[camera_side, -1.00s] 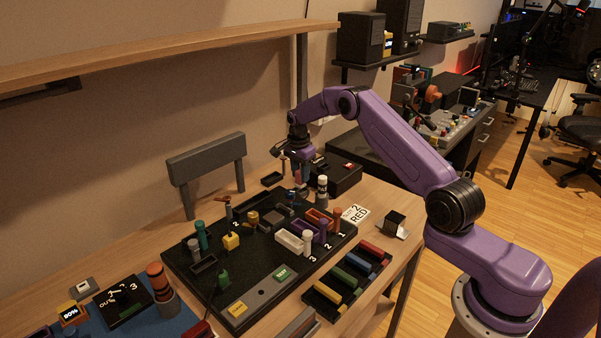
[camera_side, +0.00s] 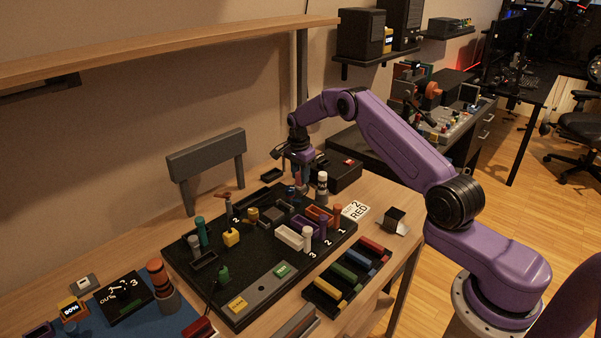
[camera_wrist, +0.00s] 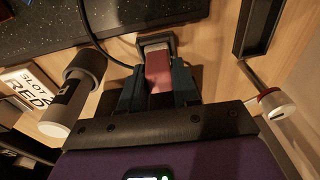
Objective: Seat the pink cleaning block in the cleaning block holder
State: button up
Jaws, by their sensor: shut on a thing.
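The pink cleaning block (camera_wrist: 158,70) is between the two dark fingers of my gripper (camera_wrist: 157,82) in the wrist view. A small dark square-framed piece (camera_wrist: 155,42), which looks like the cleaning block holder, is at the block's far end. I cannot tell whether the block is inside it or just above it. In the side view my gripper (camera_side: 299,180) points down at the back right of the black board. The block and holder are too small and covered there to make out.
A white cylinder with a dark end (camera_wrist: 75,95) stands close left of the gripper, with a black cable between. A dark tray (camera_wrist: 258,35) is at upper right in the wrist view. In the side view, a black box (camera_side: 338,172) stands right of the gripper, and the black board (camera_side: 262,283) carries several parts.

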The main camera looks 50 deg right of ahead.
jog(key=shift+f, duration=0.2)
jog(key=o, duration=1.1)
jog(key=r, duration=0.5)
jog(key=a+r, duration=0.1)
jog(key=r, duration=1.1)
jog(key=shift+s+a+r, duration=0.1)
jog(key=shift+s+a, duration=0.2)
jog(key=shift+a, duration=0.05)
